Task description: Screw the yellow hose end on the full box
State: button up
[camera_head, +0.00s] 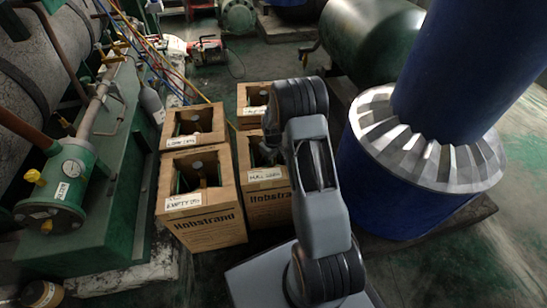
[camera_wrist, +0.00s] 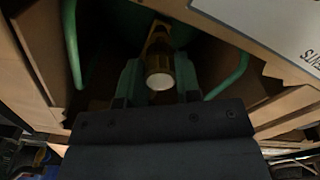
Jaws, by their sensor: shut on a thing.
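The full box (camera_head: 268,212) is a brown cardboard carton with an open top, in the front right of a group of cartons in the head view. Its white label appears to read FULL. My gripper reaches into the box's opening from the right, and my arm hides part of it. In the wrist view my gripper (camera_wrist: 158,78) is shut on the yellow hose end (camera_wrist: 158,50), which has a pale round face. Green curved rails (camera_wrist: 72,45) stand on both sides inside the carton. Whether the hose end touches a valve is hidden.
A carton labelled EMPTY (camera_head: 203,226) stands directly left of the full box, with more cartons behind. Coloured hoses (camera_head: 160,50) run from the back left. A large blue column (camera_head: 385,190) stands close on the right. Green machinery (camera_head: 115,205) lines the left.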

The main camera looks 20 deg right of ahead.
jog(key=shift+f+b, duration=0.65)
jog(key=shift+f, duration=0.4)
dwell(0.5)
jog(key=m, duration=0.3)
jog(key=shift+m, duration=0.3)
